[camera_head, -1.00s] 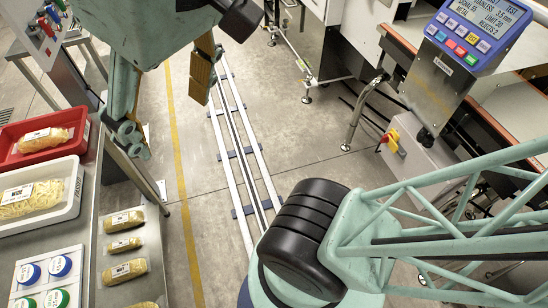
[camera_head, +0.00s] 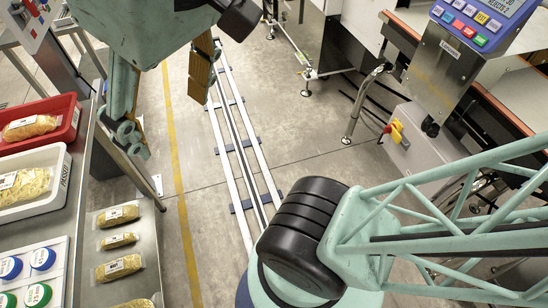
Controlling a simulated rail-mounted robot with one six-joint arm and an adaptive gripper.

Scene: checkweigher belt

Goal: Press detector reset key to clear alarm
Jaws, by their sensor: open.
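The detector's blue control panel (camera_head: 484,22) is at the upper right, with a display cut off by the top edge. Below the display are two rows of coloured keys, among them a red key (camera_head: 470,32) and a green key (camera_head: 481,40). The key labels are too small to read, so I cannot tell which is reset. My gripper (camera_head: 164,116) hangs at the upper left, open and empty, with one teal finger and one brown-padded finger apart. It is far to the left of the panel in the picture and touches nothing visible.
A left bench carries a red tray (camera_head: 72,117), a white tray (camera_head: 58,182), several packs (camera_head: 118,240) and a board of coloured discs (camera_head: 58,258). A yellow-and-red switch (camera_head: 396,131) sits below the panel. The floor with rails (camera_head: 233,150) lies open between.

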